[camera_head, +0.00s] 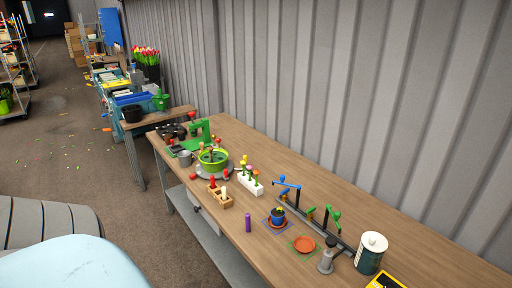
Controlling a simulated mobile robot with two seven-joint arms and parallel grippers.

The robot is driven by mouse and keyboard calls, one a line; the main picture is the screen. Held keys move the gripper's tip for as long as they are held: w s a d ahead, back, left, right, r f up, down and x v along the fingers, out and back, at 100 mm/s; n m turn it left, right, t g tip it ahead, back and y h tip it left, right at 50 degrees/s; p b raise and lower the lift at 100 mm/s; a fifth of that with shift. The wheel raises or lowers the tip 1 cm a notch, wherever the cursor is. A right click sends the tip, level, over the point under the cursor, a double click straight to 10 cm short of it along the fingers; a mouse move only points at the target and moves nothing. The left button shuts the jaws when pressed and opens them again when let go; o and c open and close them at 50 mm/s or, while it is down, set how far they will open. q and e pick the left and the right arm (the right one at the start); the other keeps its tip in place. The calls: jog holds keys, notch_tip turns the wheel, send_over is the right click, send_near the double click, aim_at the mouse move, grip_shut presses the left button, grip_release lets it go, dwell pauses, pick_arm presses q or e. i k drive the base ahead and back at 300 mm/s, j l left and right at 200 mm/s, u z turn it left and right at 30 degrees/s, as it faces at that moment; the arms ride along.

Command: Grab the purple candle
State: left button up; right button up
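The purple candle (248,222) is a small upright cylinder. It stands on the wooden workbench (330,195) near its front edge, left of the blue pot (277,222) and apart from it. Nothing covers the candle. Neither of my grippers shows in the head view.
A wooden block with candles (219,196) stands behind the candle to the left. A white holder (251,184), a green bowl (213,160), an orange saucer (304,244), a grey stamp-like tool (327,257) and a dark green canister (370,254) share the bench. Bare wood lies along the wall side.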

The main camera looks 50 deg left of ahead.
aim_at(247, 215)
jog(key=u, duration=1.6)
jog(key=z, duration=1)
jog(key=j+z, duration=0.25)
jog(key=z, duration=0.2)
jog(key=i+j+z, duration=0.1)
jog(key=j+z, duration=0.15)
jog(key=z, duration=0.15)
jog(key=j+z, duration=0.3)
jog(key=z, duration=0.15)
jog(key=j+z, duration=0.25)
jog(key=k+j+z, duration=0.25)
jog(key=j, duration=0.15)
jog(key=j+z, duration=0.25)
jog(key=k+j+z, duration=0.1)
jog(key=j, duration=0.25)
jog(key=k+j+z, duration=0.25)
jog(key=k+j, duration=0.25)
jog(key=j, duration=0.15)
